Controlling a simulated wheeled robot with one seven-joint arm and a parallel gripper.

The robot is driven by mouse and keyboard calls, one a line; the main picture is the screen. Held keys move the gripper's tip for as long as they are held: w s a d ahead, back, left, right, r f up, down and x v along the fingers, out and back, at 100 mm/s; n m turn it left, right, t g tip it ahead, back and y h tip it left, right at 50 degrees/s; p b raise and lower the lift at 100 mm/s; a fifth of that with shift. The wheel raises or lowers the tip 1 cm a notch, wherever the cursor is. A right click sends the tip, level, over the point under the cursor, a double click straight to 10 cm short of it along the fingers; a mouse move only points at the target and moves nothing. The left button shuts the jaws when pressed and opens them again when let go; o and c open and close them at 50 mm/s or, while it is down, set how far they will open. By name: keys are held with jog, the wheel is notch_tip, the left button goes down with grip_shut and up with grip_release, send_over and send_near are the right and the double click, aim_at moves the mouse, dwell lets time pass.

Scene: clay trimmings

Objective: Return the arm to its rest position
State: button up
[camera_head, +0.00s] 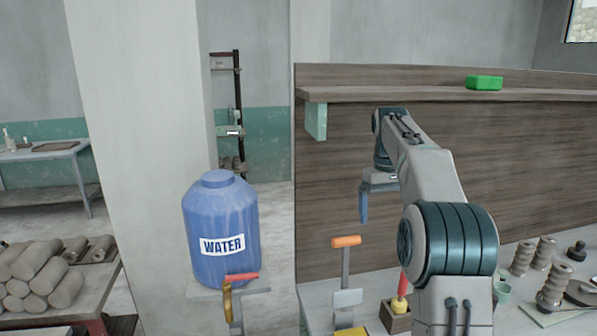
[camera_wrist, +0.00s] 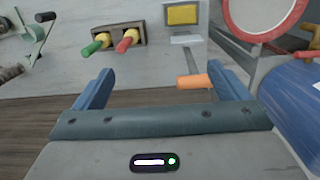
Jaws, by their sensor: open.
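My arm (camera_head: 428,175) reaches up and forward over the workbench in the head view. My gripper (camera_head: 364,205) hangs at its far end, in front of the brown wooden back panel. In the wrist view my gripper (camera_wrist: 168,88) shows two blue fingers spread wide apart, with nothing between them.
A blue water barrel (camera_head: 221,235) stands left of the bench. Open air surrounds my gripper.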

jog(key=s+a+f+t+b, duration=0.1)
jog(key=s+a, duration=0.2)
jog(key=s, duration=0.5)
jog(key=s+a+t, duration=0.1)
jog(key=s+a, duration=0.1)
jog(key=s, duration=0.7)
jog(key=s+a+f+m+t, duration=0.1)
jog(key=s+f, duration=0.5)
jog(key=s, duration=0.2)
jog(key=s+a+f+m+t+b, duration=0.1)
jog(key=s+f, duration=0.5)
jog(key=s, duration=0.2)
jog(key=shift+s+a+f+b, duration=0.15)
jog(key=shift+s+a+b, duration=0.15)
jog(key=shift+s, duration=0.05)
